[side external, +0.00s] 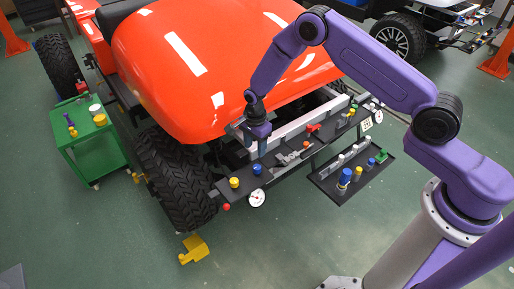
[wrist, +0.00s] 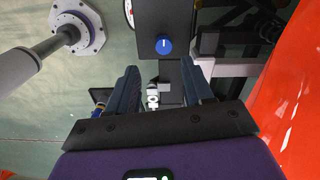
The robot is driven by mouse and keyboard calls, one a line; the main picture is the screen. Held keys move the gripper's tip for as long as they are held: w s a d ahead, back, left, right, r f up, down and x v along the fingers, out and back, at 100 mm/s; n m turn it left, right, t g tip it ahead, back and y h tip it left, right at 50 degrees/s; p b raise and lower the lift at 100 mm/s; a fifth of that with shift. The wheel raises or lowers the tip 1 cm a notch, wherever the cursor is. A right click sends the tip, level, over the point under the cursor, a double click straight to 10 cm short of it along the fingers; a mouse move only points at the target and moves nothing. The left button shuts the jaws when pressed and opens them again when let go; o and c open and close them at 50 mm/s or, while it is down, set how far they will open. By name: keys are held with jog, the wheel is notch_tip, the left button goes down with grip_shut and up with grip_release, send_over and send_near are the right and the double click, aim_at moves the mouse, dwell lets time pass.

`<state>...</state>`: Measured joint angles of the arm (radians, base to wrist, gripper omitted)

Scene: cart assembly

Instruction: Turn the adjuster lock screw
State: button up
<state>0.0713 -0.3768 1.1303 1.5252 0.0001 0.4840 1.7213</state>
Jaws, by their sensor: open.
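I cannot tell for sure which part is the adjuster lock screw. A black work plate (side external: 270,168) runs along the front of the orange cart and carries several small fittings. A blue knob with a white mark stands on it (side external: 257,169); it also shows in the wrist view (wrist: 164,45), beyond my fingertips. My gripper (side external: 258,143) is over the plate, pointing down. In the wrist view its two dark fingers (wrist: 158,72) are apart with nothing clamped. A small white-and-grey fitting (wrist: 152,98) shows between them, lower down.
A yellow knob (side external: 234,183) and a dial gauge (side external: 257,198) are at the plate's left end. A red part (side external: 313,127) lies right of my gripper. A lower black tray (side external: 328,182) holds several parts. The orange hood (side external: 190,70) rises close behind. A green trolley (side external: 95,155) stands left.

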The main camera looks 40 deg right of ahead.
aim_at(257, 167)
jog(key=f, duration=0.1)
jog(key=d+f+m, duration=0.1)
jog(key=f, duration=0.1)
jog(key=shift+w+d+m, duration=0.15)
jog(key=shift+w+m, duration=0.2)
jog(key=shift+m, duration=0.05)
notch_tip(257, 167, down, 9)
jog(key=shift+r, duration=0.2)
jog(key=shift+f, duration=0.1)
jog(key=c, duration=0.6)
